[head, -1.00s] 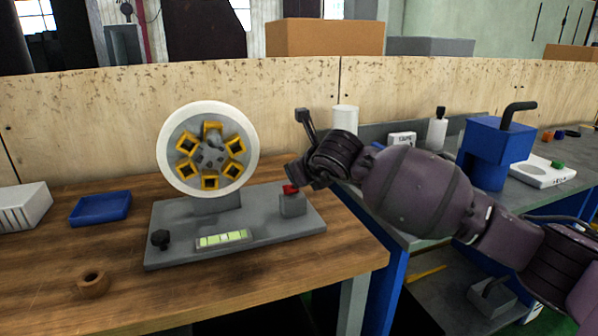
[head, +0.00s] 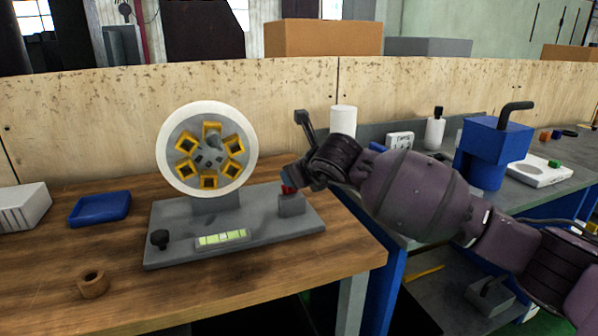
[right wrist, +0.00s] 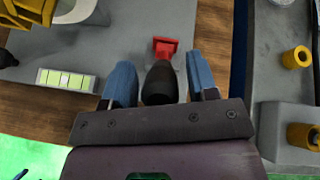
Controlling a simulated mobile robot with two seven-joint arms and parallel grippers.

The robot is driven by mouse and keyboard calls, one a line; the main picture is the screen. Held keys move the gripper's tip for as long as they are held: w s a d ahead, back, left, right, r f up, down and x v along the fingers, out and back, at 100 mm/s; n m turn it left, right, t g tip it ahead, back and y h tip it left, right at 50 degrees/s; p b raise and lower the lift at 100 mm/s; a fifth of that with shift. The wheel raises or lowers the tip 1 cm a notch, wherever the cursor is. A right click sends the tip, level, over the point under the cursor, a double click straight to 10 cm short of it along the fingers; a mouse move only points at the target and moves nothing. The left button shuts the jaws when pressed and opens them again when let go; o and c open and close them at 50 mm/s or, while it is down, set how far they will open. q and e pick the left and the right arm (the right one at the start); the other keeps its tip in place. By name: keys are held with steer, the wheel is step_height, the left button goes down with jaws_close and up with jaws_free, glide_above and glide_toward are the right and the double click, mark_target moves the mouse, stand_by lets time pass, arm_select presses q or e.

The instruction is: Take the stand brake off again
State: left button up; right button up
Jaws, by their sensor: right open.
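The balancing stand (head: 165,220) stands on the wooden bench with the white-rimmed wheel (head: 163,150) on it. The brake's red part (head: 288,188) sits on a small grey block (head: 292,206) at the base's right end. It also shows in the right wrist view (right wrist: 165,47), beyond a black grip (right wrist: 159,84). My right gripper (head: 287,179) reaches in from the right, close to the red part. In the right wrist view its two blue fingers (right wrist: 160,78) are apart, on either side of the black grip. Contact cannot be told. My left gripper is out of view.
A green level vial (head: 222,238) and a black knob (head: 159,239) are on the base. A blue tray (head: 99,208) and a brown ring (head: 93,284) lie to the left. A white cylinder (head: 343,121) stands behind my right arm. The bench front is mostly clear.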

steer(key=shift+s+d+r, duration=0.1)
steer(key=shift+s+r, duration=0.1)
steer(key=shift+r, duration=0.05)
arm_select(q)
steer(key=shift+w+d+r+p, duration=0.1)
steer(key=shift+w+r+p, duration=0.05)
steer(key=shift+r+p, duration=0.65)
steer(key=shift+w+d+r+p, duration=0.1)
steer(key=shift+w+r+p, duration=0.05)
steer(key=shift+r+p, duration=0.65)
arm_select(e)
steer(key=v, duration=1)
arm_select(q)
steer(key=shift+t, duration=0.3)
arm_select(e)
steer(key=shift+s, duration=0.1)
